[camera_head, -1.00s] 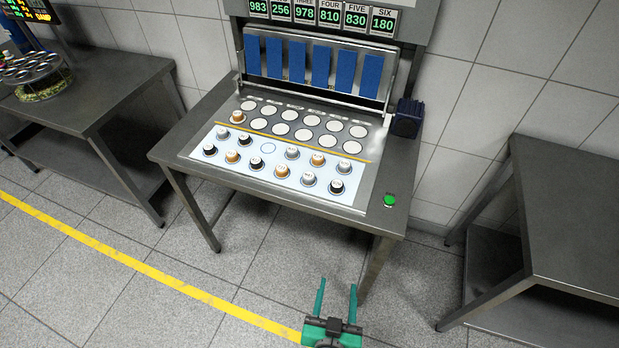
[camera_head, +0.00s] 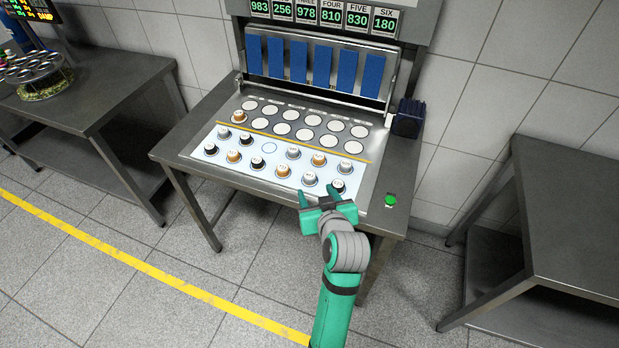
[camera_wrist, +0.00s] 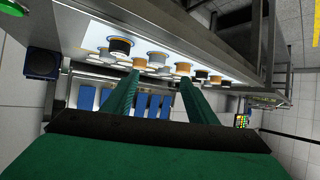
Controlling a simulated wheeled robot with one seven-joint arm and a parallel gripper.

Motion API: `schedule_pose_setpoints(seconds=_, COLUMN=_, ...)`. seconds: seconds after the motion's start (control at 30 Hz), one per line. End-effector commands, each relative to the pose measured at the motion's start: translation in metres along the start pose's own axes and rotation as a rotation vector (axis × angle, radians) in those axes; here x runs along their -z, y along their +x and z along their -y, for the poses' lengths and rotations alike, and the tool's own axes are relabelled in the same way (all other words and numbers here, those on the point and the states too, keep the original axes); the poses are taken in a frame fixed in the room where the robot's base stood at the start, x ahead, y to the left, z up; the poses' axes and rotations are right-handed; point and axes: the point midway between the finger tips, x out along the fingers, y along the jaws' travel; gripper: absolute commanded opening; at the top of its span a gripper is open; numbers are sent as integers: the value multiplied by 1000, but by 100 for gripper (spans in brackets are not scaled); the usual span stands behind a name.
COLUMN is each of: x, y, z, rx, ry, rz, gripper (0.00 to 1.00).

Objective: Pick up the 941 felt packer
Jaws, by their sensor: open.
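Several small round packers with white tops and black, grey or orange sides stand on the lit panel (camera_head: 268,147) of the table. Their printed numbers are too small to read, so I cannot tell which one is 941. My gripper (camera_head: 323,197) is open and empty at the panel's front right edge, close to a black packer (camera_head: 338,187) and a grey packer (camera_head: 310,179). In the wrist view my gripper's two green fingers (camera_wrist: 155,80) are spread, pointing toward the packers. A black-sided packer (camera_wrist: 119,47) shows nearest on the left there.
Blue flaps (camera_head: 320,65) hang behind the panel under a number display. A green button (camera_head: 390,200) and a dark blue box (camera_head: 407,118) are at the table's right side. Other tables stand left (camera_head: 110,95) and right (camera_head: 570,200). The floor in front is clear.

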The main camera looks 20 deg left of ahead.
Motion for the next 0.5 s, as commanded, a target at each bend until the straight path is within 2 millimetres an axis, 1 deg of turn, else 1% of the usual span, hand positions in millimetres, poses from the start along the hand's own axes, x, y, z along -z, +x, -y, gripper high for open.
schedule_pose_setpoints(seconds=0.3, x=1, y=43, z=0, rx=4, ry=-1, rz=3, gripper=52)
schedule_pose_setpoints(seconds=0.5, x=1, y=56, z=0, rx=3, ry=-2, rz=2, gripper=52)
